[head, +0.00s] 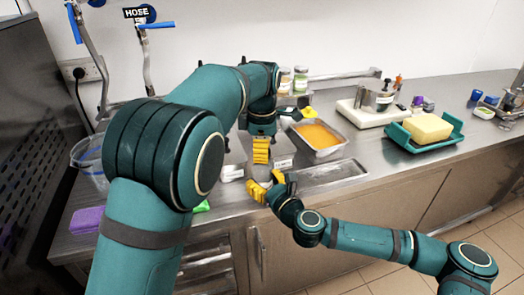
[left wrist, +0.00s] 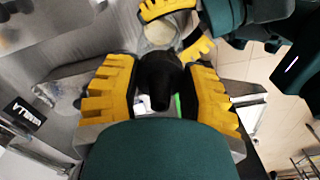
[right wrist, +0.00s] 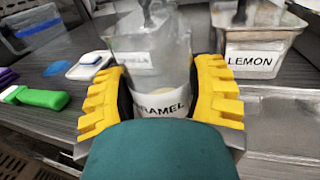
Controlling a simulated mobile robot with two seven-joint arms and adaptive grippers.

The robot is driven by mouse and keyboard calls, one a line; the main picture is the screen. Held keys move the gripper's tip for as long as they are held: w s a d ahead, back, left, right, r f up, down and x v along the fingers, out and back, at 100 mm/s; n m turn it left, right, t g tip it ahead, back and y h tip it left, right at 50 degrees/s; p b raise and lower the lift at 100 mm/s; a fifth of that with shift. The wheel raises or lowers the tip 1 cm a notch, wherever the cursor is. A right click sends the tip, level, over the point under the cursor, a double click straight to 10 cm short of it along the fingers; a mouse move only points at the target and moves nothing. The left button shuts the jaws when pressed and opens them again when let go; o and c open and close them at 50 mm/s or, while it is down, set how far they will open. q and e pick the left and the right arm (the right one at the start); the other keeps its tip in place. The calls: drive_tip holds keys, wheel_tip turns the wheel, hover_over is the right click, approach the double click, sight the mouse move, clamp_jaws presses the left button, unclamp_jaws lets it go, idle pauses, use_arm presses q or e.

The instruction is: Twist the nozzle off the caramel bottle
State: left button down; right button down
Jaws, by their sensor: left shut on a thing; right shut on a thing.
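My left gripper (head: 261,152) points down over the counter. In the left wrist view its yellow fingers (left wrist: 165,105) are closed around the black nozzle (left wrist: 158,80). My right gripper (head: 268,188) is low at the counter, just below the left one. In the right wrist view its fingers (right wrist: 160,100) are shut on the caramel bottle (right wrist: 150,60), a translucent body with a white label partly reading "ARAMEL". The bottle also shows between the right fingers in the left wrist view (left wrist: 160,32). The bottle is mostly hidden in the head view. I cannot tell whether the nozzle is still joined to it.
A pan of orange mix (head: 318,136) stands right of the grippers, with an empty shallow tray (head: 328,175) in front. A scale (head: 372,117) and yellow block (head: 428,127) on a teal tray (head: 450,137) are farther right. A green-handled tool (right wrist: 38,98) and purple sponge (head: 87,219) lie left.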

use_arm(q)
drive_tip(key=shift+r, duration=2.05)
use_arm(e)
drive_tip(key=shift+c, duration=0.5)
unclamp_jaws()
